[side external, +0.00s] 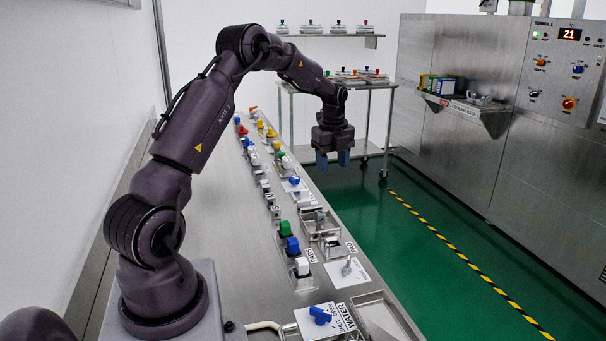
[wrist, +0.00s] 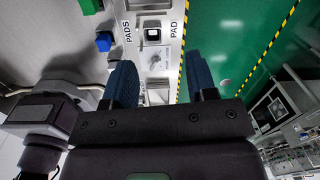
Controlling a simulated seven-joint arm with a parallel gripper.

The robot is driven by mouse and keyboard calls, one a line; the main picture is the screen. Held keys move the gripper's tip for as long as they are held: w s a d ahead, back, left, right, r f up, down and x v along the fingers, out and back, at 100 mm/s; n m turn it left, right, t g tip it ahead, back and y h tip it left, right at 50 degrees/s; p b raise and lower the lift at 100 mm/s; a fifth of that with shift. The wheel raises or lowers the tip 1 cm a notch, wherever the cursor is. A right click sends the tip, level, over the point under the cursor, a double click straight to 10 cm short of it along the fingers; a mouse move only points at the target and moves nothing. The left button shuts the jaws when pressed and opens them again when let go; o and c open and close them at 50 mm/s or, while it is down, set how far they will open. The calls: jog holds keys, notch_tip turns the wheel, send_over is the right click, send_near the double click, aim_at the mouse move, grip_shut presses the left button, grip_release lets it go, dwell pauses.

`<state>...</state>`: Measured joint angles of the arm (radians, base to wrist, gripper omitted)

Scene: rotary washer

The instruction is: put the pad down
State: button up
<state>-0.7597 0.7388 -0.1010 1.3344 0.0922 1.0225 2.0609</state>
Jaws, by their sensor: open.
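My gripper (side external: 332,158) hangs fingers-down beyond the bench's right edge, above the green floor. Its two blue fingers stand wide apart, with nothing between them in the wrist view (wrist: 162,85). A white card with a small grey handle (side external: 347,268) lies beside the PAD label, apart from my gripper.
Coloured knobs line the bench, including a green one (side external: 285,228) and a blue one (side external: 292,246). A blue lever (side external: 320,315) sits by the WATER label. A wheeled rack (side external: 345,84) stands behind my gripper. A steel machine (side external: 470,120) stands across the open floor.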

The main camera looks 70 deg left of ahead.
jog(key=s+d+r+n+t+y, duration=0.1)
jog(key=s+d+r+n, duration=0.25)
jog(key=d+r, duration=0.6)
jog(key=s+d+r+n+t, duration=0.2)
jog(key=d+r+n, duration=0.35)
jog(key=d, duration=0.65)
jog(key=s+d+n+t+h, duration=0.1)
jog(key=s+d+n+t, duration=0.1)
jog(key=s+d+n, duration=0.5)
jog(key=s+d, duration=0.4)
jog(key=s, duration=0.2)
jog(key=shift+s+f, duration=0.15)
jog(key=shift+s, duration=0.2)
